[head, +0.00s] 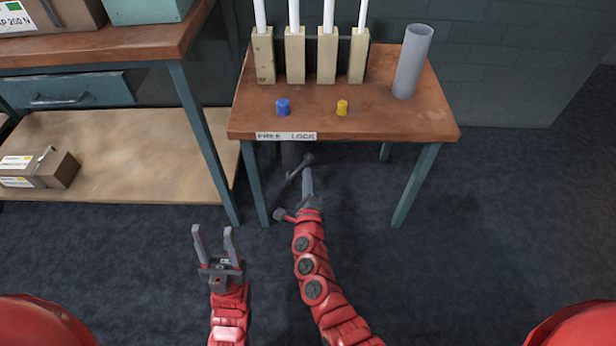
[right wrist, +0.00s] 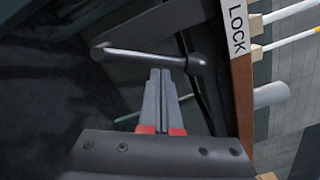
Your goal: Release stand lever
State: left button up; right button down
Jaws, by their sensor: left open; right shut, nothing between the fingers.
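The stand lever (head: 299,167) is a thin grey rod with a round knob-like end, under the front edge of the small table, below the LOCK side of the FREE / LOCK label (head: 286,136). In the right wrist view the lever (right wrist: 145,56) runs across just beyond the fingertips. My right gripper (head: 307,172) is shut and empty, its tips close to the lever; I cannot tell whether they touch. The right gripper also shows in the right wrist view (right wrist: 160,73). My left gripper (head: 213,232) is open and empty, above the floor to the left, away from the lever.
On the small table (head: 380,118) stand several wooden blocks holding white tubes, a grey cylinder (head: 412,62), a blue knob (head: 283,106) and a yellow knob (head: 342,107). A workbench (head: 100,46) with a lower shelf (head: 120,165) is at left. The floor at right is clear.

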aim_at(295, 172)
jog(key=shift+a+r+n, duration=0.25)
jog(key=shift+r+n, duration=0.05)
jog(key=shift+n, duration=0.2)
jog(key=shift+a+r+n+p, duration=0.55)
jog(key=shift+r+n+p, duration=0.05)
jog(key=shift+n+p, duration=0.45)
jog(key=shift+w+a+r+n+p, duration=0.1)
jog(key=shift+a+r+n+p, duration=0.1)
jog(key=shift+a+n+p, duration=0.4)
jog(key=shift+a+r+n+p, duration=0.2)
jog(key=shift+a+n+p, duration=0.15)
jog(key=shift+n+p, duration=0.25)
jog(key=a+n, duration=0.1)
jog(key=a+n+p, duration=0.1)
jog(key=n, duration=0.1)
jog(key=a+n+p, duration=0.1)
jog(key=a+n, duration=0.1)
jog(key=shift+a+f, duration=0.1)
jog(key=shift+f, duration=0.15)
jog(key=shift+a, duration=0.1)
